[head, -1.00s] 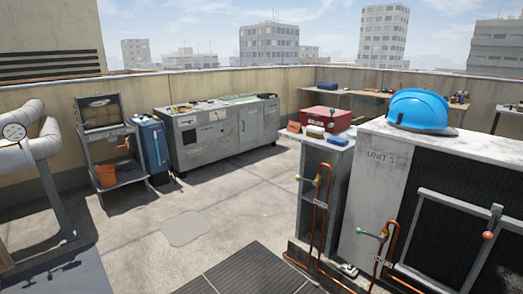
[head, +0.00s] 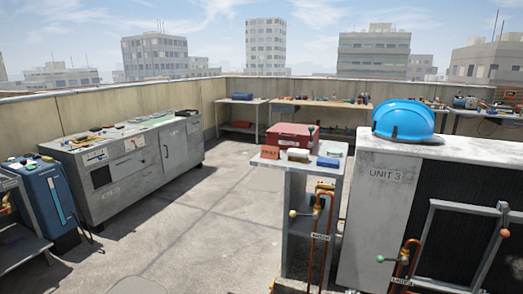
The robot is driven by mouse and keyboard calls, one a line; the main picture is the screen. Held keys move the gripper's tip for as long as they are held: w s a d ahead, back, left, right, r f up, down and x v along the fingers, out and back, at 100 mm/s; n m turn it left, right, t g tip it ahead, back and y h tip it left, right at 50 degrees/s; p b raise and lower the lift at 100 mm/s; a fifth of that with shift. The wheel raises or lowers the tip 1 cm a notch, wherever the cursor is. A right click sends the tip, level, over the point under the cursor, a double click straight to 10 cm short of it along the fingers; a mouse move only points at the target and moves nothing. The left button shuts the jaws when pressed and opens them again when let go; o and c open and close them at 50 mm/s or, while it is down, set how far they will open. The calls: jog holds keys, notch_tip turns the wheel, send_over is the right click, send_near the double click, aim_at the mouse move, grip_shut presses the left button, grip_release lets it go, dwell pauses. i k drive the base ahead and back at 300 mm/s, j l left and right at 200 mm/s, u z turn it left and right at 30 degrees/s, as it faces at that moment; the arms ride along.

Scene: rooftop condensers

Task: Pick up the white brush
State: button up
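I cannot make out a white brush for certain. A small block-shaped thing with a whitish top (head: 298,154) lies on the grey stand (head: 303,171) left of the condenser, in front of the red toolbox. It may be a brush, but it is too small to tell. An orange block (head: 270,152) lies to its left and a blue block (head: 328,162) to its right, all apart from my body. My gripper is not in view.
The condenser marked UNIT 3 (head: 385,176) carries a blue hard hat (head: 404,118). The red toolbox (head: 291,136) sits on the stand. Copper pipes and valves (head: 322,225) stick out before the stand. A long grey cabinet (head: 130,165) stands left; the floor (head: 190,225) between is clear.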

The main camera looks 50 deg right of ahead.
aim_at(294, 155)
jog(key=i+j+z, duration=0.1)
jog(key=i+z, duration=0.25)
jog(key=i, duration=0.15)
jog(key=i+j+z, duration=0.25)
jog(key=i+z, duration=0.15)
jog(key=i+j+z, duration=0.35)
jog(key=i, duration=0.2)
